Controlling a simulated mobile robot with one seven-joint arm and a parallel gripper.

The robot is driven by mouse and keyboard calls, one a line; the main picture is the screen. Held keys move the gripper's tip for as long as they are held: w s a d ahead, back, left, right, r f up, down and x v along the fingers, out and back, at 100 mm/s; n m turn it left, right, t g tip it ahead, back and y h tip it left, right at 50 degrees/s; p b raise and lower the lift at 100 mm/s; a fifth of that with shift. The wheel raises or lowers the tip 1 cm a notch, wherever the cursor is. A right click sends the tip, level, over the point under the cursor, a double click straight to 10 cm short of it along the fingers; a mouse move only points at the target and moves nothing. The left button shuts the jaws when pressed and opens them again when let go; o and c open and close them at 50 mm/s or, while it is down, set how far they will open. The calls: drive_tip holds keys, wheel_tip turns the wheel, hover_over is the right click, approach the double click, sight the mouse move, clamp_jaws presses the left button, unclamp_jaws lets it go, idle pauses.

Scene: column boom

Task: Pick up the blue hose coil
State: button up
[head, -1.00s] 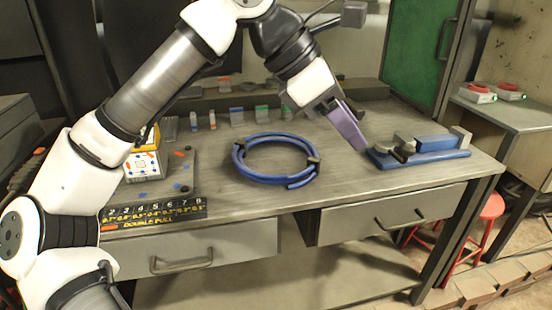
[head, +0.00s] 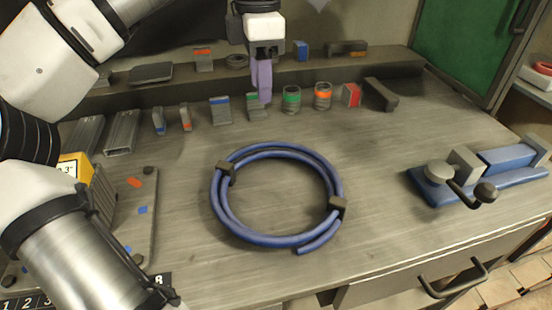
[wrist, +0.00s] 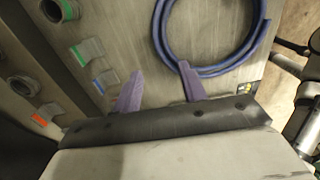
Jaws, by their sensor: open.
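The blue hose coil (head: 228,226) lies flat on the workbench, held by two dark clips, with one loose end at its front right. My gripper (head: 264,98) is above the bench, behind the coil in the head view, with its purple fingers pointing down. The wrist view shows the two purple fingers (wrist: 158,92) spread apart with nothing between them. The coil also shows in the wrist view (wrist: 161,40), beyond the right finger; one finger overlaps its edge in the picture. The gripper is not holding the coil.
The workbench (head: 385,215) is clear around the coil. Several small blocks and cylinders, including a green-banded one (head: 291,99), stand in a row behind it. A blue vise (head: 480,172) is at the right. A board with small coloured pieces (head: 142,225) lies at the left.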

hover_over(264, 140)
drive_tip(key=f, duration=0.7)
drive_tip(key=shift+s+a+f+b, duration=0.1)
drive_tip(key=shift+s+f+b, duration=0.1)
drive_tip(key=shift+f+b, duration=0.2)
drive_tip(key=shift+w+f, duration=0.15)
drive_tip(key=shift+f, duration=1.35)
drive_tip(key=shift+w+f, duration=0.1)
drive_tip(key=shift+f, duration=1.35)
drive_tip(key=shift+c, duration=0.4)
clamp_jaws()
